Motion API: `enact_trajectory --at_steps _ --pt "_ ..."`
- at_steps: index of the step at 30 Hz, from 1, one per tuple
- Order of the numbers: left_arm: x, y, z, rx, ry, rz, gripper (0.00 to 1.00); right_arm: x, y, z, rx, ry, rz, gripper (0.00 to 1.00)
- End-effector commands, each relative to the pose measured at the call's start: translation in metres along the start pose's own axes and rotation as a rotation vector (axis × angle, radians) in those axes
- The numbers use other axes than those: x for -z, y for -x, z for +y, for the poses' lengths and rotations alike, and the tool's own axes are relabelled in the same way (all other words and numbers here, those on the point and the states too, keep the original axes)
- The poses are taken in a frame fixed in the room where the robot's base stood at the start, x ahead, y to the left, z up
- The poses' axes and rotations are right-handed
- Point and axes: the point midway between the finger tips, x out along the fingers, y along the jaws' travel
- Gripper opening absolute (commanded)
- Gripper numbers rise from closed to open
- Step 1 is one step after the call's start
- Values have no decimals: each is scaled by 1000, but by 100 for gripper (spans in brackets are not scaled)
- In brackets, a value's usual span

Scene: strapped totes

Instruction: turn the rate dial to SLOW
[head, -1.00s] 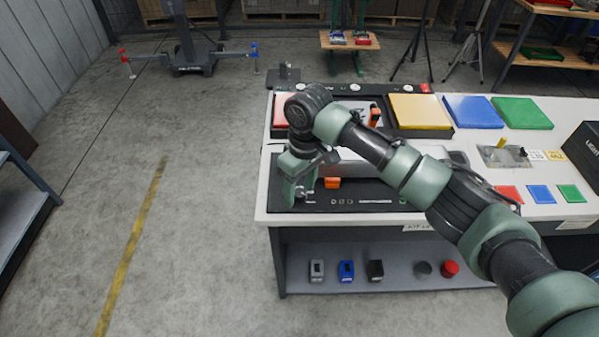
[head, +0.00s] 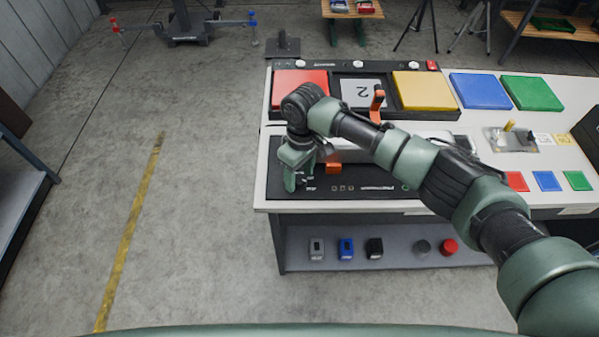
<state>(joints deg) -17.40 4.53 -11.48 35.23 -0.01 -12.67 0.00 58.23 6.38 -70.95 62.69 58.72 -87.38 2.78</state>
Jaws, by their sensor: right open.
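My right gripper (head: 298,180) is open and points down at the left end of a black control panel (head: 375,190) on the near edge of the white bench. A small dial (head: 301,178) with tiny printed marks around it sits on the panel beside the green finger. The gripper partly hides it, and I cannot read where it points or tell whether the fingers touch it. An orange block (head: 333,168) is just right of the gripper. My left gripper is not in view.
Blue (head: 480,91) and green (head: 531,92) pads lie further right. Several small items stand on the shelf below.

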Motion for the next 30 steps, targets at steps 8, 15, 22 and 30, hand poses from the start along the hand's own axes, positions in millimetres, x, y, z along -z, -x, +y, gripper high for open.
enact_trajectory --at_steps 8,15,22,30 --pt "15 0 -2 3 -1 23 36 0 -1 0 0 0 0 44" --pt "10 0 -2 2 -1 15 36 0 -1 0 0 0 0 0" --pt "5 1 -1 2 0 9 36 0 0 0 1 29 -1 0" --pt "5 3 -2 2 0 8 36 0 -1 -1 2 174 -12 0"
